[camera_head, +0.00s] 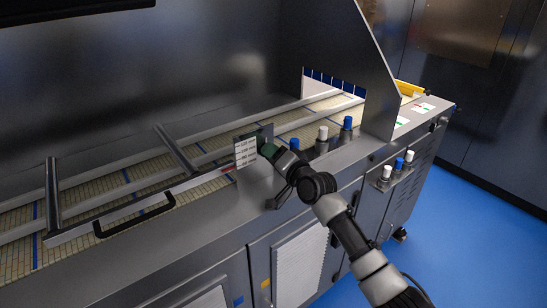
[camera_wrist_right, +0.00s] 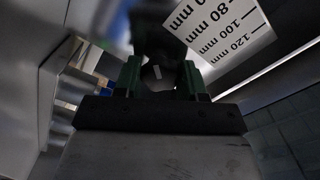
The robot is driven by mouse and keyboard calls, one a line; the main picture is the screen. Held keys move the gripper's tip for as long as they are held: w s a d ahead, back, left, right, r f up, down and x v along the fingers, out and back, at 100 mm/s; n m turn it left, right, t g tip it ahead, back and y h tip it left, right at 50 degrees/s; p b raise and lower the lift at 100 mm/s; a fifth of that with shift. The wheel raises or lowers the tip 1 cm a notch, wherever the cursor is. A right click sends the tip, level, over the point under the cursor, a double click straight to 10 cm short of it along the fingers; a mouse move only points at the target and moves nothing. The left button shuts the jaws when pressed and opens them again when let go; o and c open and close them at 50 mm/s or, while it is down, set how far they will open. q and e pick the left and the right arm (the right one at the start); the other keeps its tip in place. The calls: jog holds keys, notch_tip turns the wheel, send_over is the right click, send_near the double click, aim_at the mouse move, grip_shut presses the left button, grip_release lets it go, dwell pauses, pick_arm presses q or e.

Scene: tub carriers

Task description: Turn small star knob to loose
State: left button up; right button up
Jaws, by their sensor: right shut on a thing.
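My right gripper (camera_head: 268,150) reaches in from the lower right to the machine's front rail, beside a white millimetre scale plate (camera_head: 246,153). In the right wrist view its green fingers (camera_wrist_right: 160,76) are shut on a small dark knob (camera_wrist_right: 156,72) with a pale mark on it. The knob's star shape and most of its outline are hidden by the fingers and shadow. The scale plate (camera_wrist_right: 216,28) also shows in the right wrist view, above and right of the fingers. My left gripper is not in view.
A metal guide rail with a black handle (camera_head: 135,217) runs left over the tiled conveyor belt (camera_head: 90,212). Blue and white capped posts (camera_head: 322,138) stand right of my gripper. A steel side panel (camera_head: 345,60) rises behind them. Blue floor (camera_head: 455,225) is clear at the right.

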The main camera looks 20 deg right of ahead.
jog(key=shift+f+n, duration=0.1)
jog(key=shift+n, duration=0.4)
jog(key=o, duration=0.9)
jog(key=b+v, duration=0.1)
jog(key=v, duration=0.9)
jog(key=shift+s+d, duration=0.1)
jog(key=shift+s, duration=0.3)
